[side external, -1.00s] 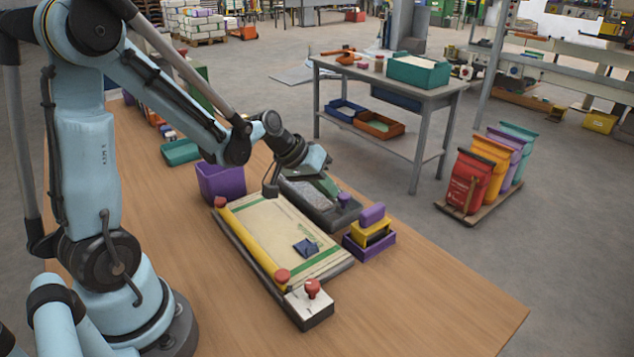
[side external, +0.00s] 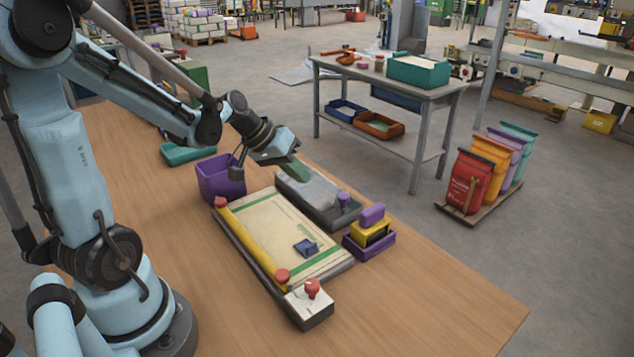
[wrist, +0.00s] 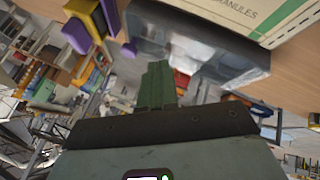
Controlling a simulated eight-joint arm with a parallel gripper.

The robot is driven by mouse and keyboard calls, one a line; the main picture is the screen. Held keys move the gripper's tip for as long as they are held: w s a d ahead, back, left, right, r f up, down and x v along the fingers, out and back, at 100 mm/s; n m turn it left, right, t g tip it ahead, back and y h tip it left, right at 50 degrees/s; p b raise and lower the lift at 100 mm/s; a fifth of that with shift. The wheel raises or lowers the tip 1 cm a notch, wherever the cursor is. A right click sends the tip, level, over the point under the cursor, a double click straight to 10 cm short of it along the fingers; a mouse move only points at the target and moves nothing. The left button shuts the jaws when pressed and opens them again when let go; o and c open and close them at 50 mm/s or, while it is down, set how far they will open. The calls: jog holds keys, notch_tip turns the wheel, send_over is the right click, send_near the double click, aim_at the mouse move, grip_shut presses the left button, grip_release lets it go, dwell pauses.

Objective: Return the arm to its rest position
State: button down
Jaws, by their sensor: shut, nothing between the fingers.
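My gripper (side external: 297,172) is in the air above the far left end of the grey tray (side external: 322,211), near the purple bin. Its green fingers are together with nothing between them, and they also show closed in the wrist view (wrist: 156,86). My arm reaches in from the left, raised and bent over the wooden table (side external: 400,300). The flat sack (side external: 270,228) lies on the board beside the tray, with a yellow bar (side external: 250,246) along its left side and a small dark blue piece (side external: 306,247) on top.
A purple bin (side external: 222,180) stands close below and left of my gripper. Stacked yellow and purple blocks (side external: 371,228) sit right of the sack. A white block with a red knob (side external: 308,300) is at the board's near end. The table's near right is clear.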

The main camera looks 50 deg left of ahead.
jog(key=v, duration=0.5)
jog(key=s+d+m+y, duration=0.2)
jog(key=s+d+m, duration=0.2)
jog(key=d, duration=0.8)
jog(key=shift+s+r+m+y, duration=0.15)
jog(key=shift+s+m+y, duration=0.2)
jog(key=shift+s, duration=0.3)
